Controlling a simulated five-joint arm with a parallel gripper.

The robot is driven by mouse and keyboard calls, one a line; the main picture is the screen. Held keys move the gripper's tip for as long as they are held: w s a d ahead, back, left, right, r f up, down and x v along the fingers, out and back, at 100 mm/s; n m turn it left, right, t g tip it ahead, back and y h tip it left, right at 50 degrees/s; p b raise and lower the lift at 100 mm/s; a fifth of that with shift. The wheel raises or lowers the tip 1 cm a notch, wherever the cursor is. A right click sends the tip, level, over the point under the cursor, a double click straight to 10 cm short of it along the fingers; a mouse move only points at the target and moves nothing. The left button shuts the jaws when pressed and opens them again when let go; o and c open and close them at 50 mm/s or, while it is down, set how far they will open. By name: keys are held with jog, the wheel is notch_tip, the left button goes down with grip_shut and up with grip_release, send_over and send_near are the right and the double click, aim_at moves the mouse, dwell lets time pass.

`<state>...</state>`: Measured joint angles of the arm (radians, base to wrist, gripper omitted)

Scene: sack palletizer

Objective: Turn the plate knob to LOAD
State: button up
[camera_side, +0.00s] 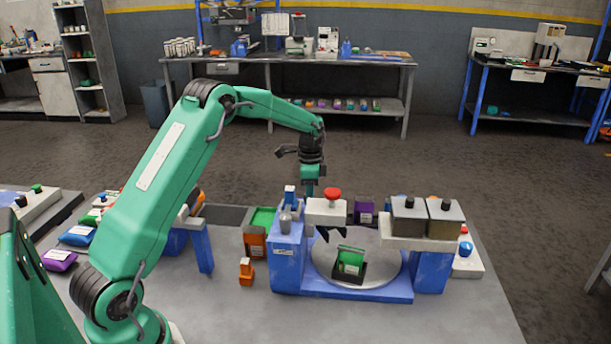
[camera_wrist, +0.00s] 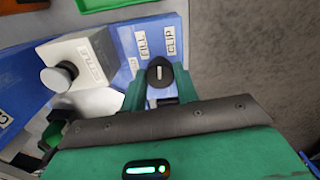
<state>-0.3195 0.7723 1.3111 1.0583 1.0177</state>
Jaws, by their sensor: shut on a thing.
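The black plate knob (camera_wrist: 159,73) sits on the blue housing in the wrist view, with a short white mark on its face. The mark runs nearly up and down in the picture; I cannot tell which label it points at. FILL (camera_wrist: 143,41) and CLIP (camera_wrist: 170,41) labels lie above the knob; I cannot read LOAD. My gripper (camera_wrist: 159,84) has its green fingers on both sides of the knob, shut on it. In the side view my gripper (camera_side: 309,192) points down behind the blue housing (camera_side: 287,255), which hides the knob. The round grey plate (camera_side: 390,273) lies right of it.
A green sack (camera_side: 350,262) stands in a dark holder on the plate. A white head with a red knob (camera_side: 332,193) overhangs it. Two dark boxes (camera_side: 409,218) stand on the right. An orange piece (camera_side: 246,270) stands left of the housing. The front tabletop is clear.

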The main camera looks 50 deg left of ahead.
jog(key=n, duration=0.5)
jog(key=shift+n, duration=0.3)
jog(key=n, duration=1.3)
jog(key=shift+n, duration=0.4)
jog(key=o, duration=1)
jog(key=shift+c, duration=0.2)
